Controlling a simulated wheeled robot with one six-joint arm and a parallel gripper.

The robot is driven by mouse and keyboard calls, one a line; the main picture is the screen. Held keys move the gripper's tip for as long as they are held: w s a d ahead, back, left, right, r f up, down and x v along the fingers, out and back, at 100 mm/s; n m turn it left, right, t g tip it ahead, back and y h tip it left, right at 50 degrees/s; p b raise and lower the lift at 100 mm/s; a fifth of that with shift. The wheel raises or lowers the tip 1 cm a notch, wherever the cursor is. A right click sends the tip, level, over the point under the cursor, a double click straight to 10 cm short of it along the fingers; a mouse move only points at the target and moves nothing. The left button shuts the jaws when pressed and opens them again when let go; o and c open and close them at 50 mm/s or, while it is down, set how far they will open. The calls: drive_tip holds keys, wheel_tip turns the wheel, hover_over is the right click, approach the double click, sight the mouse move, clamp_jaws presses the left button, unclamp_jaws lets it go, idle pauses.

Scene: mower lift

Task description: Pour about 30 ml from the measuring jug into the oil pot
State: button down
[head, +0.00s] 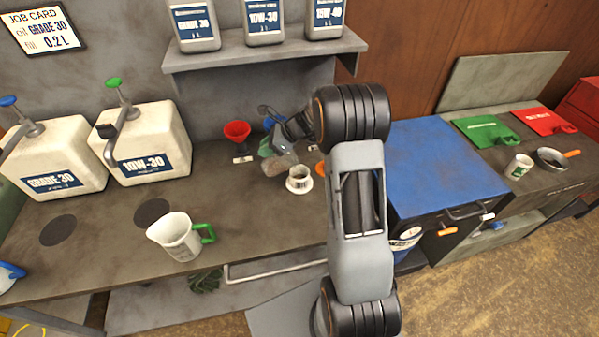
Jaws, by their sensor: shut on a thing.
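A white measuring jug (176,236) with a green handle stands upright on the bench, left of my arm and apart from it. A small white round pot (299,179), perhaps the oil pot, stands on the bench just left of my forearm. My gripper (284,146) is behind and slightly left of this pot, low over the bench. It is shut on a partly hidden grey-green thing (274,164), whose kind I cannot tell. My arm hides part of this area. No liquid stream is visible.
Two white oil containers, GRADE 30 (55,160) and 10W-30 (150,145), stand on the left. A red funnel (237,131) is behind. A shelf (265,50) with bottles overhangs the bench. A blue-topped cabinet (440,165) stands right. The front middle bench is clear.

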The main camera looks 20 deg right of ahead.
drive_tip(key=p, duration=0.1)
drive_tip(key=a+h+p, duration=0.1)
drive_tip(key=p, duration=0.1)
drive_tip(key=shift+w+f+g+h+p, duration=0.25)
drive_tip(key=shift+f+g+h+p, duration=0.05)
drive_tip(key=shift+g, duration=0.1)
drive_tip(key=shift+a, duration=0.1)
